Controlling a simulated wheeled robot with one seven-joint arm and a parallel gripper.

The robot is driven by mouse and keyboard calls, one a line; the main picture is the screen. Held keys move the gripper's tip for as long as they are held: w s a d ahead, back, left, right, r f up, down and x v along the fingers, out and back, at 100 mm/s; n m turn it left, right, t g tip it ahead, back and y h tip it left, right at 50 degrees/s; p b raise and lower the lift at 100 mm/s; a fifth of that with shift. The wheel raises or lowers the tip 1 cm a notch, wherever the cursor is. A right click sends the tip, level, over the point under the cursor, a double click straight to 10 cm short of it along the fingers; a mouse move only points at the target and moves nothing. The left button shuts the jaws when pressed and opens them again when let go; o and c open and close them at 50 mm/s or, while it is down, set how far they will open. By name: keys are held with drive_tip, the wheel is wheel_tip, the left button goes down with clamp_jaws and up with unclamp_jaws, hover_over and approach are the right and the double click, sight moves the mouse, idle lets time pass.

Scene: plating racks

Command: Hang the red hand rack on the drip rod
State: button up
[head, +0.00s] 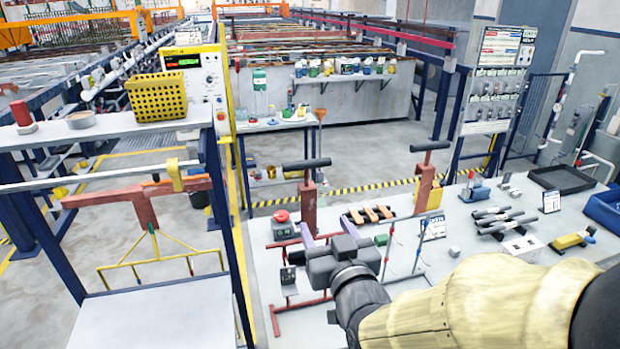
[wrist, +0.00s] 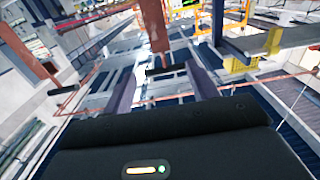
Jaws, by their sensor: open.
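A red upright (head: 309,208) with a black bar across its top stands at the work table, behind my gripper. I take it for the red hand rack; thin red bars (head: 275,322) show lower down near it, but I cannot tell whether they join it. My gripper (head: 326,228) is open, with its two purple fingers spread. In the wrist view the red upright (wrist: 153,28) shows beyond the gap between the fingers (wrist: 163,88), apparently not gripped. A pale rod (head: 75,187), likely the drip rod, runs under the left shelf and carries a yellow block.
A red T-shaped piece (head: 138,198) with a yellow wire frame (head: 160,262) hangs at the left stand. A second upright, orange-red (head: 425,185), stands right of my gripper. Tools, signs and a black tray (head: 562,178) occupy the table's right. Open floor separates table and left stand.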

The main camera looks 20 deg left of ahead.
sight(308, 179)
drive_tip(key=p+x, duration=0.5)
drive_tip(key=x, duration=0.9)
drive_tip(key=shift+w+p, duration=0.25)
drive_tip(key=shift+p, duration=0.1)
clamp_jaws()
drive_tip(key=c, duration=0.9)
unclamp_jaws()
drive_tip(key=shift+r, duration=0.1)
clamp_jaws()
drive_tip(key=shift+r+p, duration=0.55)
drive_tip(key=shift+r, duration=0.85)
